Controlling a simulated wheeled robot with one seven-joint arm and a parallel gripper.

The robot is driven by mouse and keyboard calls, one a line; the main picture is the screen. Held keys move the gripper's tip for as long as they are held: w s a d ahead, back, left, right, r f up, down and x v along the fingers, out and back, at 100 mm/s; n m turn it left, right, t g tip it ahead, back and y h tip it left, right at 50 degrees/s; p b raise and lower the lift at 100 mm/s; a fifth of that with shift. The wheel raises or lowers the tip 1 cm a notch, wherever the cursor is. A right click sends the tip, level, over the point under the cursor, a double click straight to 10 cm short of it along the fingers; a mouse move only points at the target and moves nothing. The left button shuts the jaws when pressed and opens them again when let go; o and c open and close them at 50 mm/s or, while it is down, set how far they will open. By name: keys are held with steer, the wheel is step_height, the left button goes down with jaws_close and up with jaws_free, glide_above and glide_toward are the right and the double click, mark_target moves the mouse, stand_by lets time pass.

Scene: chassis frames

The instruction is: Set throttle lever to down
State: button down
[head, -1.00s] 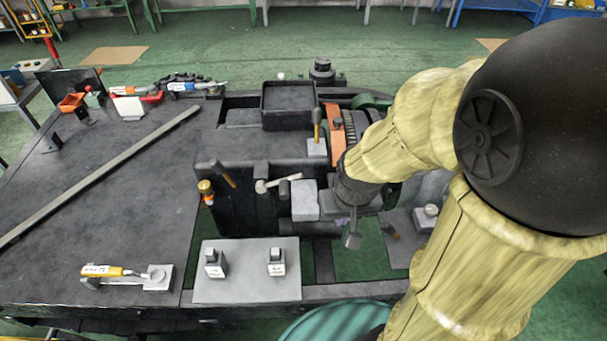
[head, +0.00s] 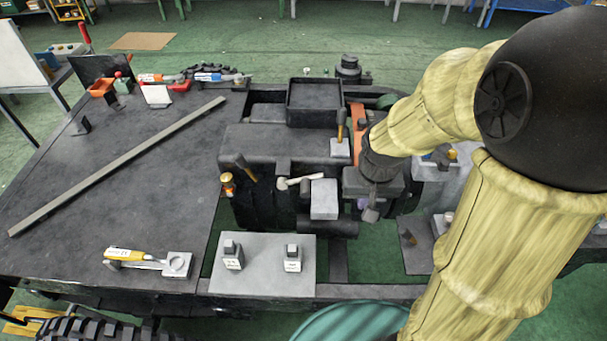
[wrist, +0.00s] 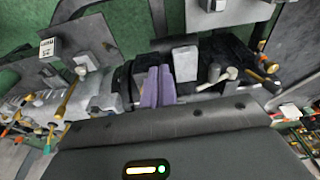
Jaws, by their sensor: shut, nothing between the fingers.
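Several levers are mounted on the chassis, and I cannot tell which is the throttle lever. A pale-handled lever (head: 300,181) lies nearly level at the middle, left of a grey block (head: 324,199). A wooden-handled lever (head: 341,126) stands behind it on a grey block. A yellow-handled lever (head: 130,254) lies on the front left panel. My gripper (head: 371,209) is shut and empty, right of the middle grey block. In the wrist view its purple fingers (wrist: 158,86) point toward the chassis, with the pale-handled lever (wrist: 222,74) to their right, apart from them.
Two small labelled switch boxes (head: 233,256) and (head: 293,259) stand on a grey plate (head: 262,285) at the front. A long grey bar (head: 120,165) lies across the left panel. A black tray (head: 314,100) sits at the back. A teal drum (head: 350,322) is at the front edge.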

steer(key=w+a+r+g+p, duration=0.1)
steer(key=w+a+r+p, duration=0.2)
steer(key=w+a+p, duration=0.35)
steer(key=g+h+p, duration=0.1)
steer(key=h+p, duration=0.1)
glide_above(304, 186)
steer(key=a, duration=0.3)
steer(key=shift+d+f, duration=0.1)
steer(key=shift+f, duration=0.15)
steer(key=f+p, duration=0.2)
steer(key=f, duration=0.2)
steer(key=d+f+p, duration=0.1)
steer(key=f+p, duration=0.1)
steer(key=f, duration=0.3)
steer(key=d+f+p, duration=0.1)
steer(key=f+p, duration=0.1)
steer(key=f, duration=0.2)
steer(key=shift+d+f, duration=0.2)
steer(key=shift+f, duration=0.1)
steer(key=shift+f, duration=0.1)
